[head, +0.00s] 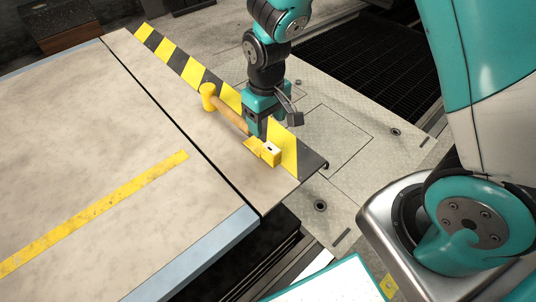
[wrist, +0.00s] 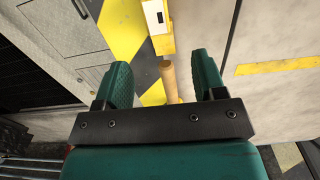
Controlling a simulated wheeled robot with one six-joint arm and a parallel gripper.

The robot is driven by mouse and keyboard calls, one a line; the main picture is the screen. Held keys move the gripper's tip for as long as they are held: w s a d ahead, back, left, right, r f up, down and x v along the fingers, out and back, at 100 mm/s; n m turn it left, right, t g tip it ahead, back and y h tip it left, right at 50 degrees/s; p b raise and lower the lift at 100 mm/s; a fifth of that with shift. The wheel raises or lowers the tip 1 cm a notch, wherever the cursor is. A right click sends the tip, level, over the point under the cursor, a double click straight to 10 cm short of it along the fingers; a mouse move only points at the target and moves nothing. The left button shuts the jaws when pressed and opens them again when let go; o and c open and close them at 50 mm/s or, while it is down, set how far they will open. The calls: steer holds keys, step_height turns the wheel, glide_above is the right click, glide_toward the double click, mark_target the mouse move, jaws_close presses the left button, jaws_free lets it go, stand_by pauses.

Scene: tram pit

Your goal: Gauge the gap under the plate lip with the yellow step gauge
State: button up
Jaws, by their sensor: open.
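The yellow step gauge (head: 265,151), a small block with a white face and a dark mark, lies near the striped plate lip (head: 290,150). In the wrist view the gauge (wrist: 158,28) shows at the top, ahead of the fingers. My gripper (head: 257,133) hangs just above and behind the gauge in the head view. In the wrist view its green fingers (wrist: 162,72) are apart, with nothing clasped. The gap under the lip is not visible.
A dark seam separates the plate from the larger deck (head: 90,110). Metal floor plates (head: 345,135) and a black grating (head: 370,60) lie beyond.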

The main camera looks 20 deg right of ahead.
mark_target(268, 144)
steer(key=f+b, duration=0.1)
steer(key=f, duration=0.9)
steer(key=shift+d+b, duration=0.2)
steer(key=shift+b, duration=0.15)
steer(key=c, duration=1)
